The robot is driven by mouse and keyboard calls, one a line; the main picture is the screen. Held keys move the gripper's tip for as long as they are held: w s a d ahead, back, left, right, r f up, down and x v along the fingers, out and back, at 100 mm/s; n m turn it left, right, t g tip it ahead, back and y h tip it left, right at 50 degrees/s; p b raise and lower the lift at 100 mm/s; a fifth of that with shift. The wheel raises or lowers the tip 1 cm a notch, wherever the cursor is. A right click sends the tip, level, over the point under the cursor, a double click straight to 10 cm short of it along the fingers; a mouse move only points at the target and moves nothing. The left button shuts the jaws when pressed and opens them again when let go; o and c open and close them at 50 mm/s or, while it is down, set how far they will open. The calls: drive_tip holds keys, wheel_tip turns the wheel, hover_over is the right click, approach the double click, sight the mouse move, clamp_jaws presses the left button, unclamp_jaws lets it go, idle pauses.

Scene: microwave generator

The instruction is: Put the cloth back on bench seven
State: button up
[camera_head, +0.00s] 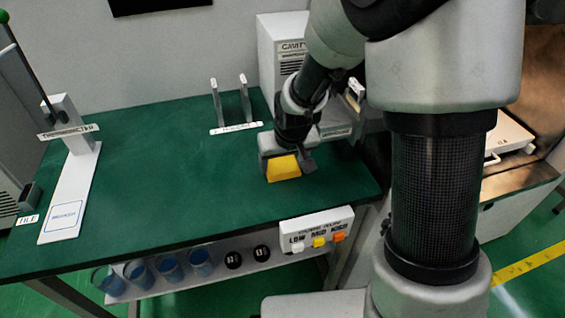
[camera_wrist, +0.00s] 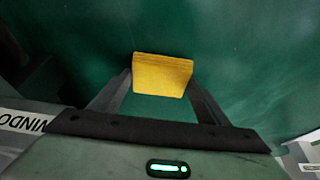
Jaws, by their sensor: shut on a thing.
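The cloth (camera_head: 283,168) is a small yellow folded block. My gripper (camera_head: 287,160) is shut on it over the front right part of the green bench top (camera_head: 150,190). In the wrist view the cloth (camera_wrist: 162,75) sits between the two fingertips of my gripper (camera_wrist: 160,82), with green surface behind it. I cannot tell whether the cloth touches the bench top. No number for the bench is readable in either view.
A thermometer stand (camera_head: 75,130) is at the left. Two upright posts (camera_head: 231,103) and a white cavity unit (camera_head: 285,50) stand at the back. A panel with LOW and MID buttons (camera_head: 317,230) is on the front edge. Blue cups (camera_head: 170,268) sit on a lower shelf. The bench middle is clear.

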drive_tip(key=shift+f, duration=0.2)
drive_tip(key=o, duration=1)
drive_tip(key=shift+r, duration=0.1)
drive_tip(key=shift+o, duration=0.2)
drive_tip(key=shift+r, duration=0.35)
drive_tip(key=s+d+r+m+p, duration=0.1)
drive_tip(key=s+d+r, duration=0.3)
drive_tip(key=r, duration=0.5)
drive_tip(key=s+d+r+p, duration=0.1)
drive_tip(key=s+d+r, duration=0.1)
drive_tip(key=s+r, duration=0.6)
drive_tip(key=s+d+r, duration=0.2)
drive_tip(key=s, duration=0.3)
drive_tip(key=s+d+r+m+t, duration=0.1)
drive_tip(key=s+r, duration=0.2)
drive_tip(key=s, duration=0.2)
drive_tip(key=shift+s+d+r+h, duration=0.2)
drive_tip(key=shift+d+r+h, duration=0.1)
drive_tip(key=shift+d+h, duration=0.1)
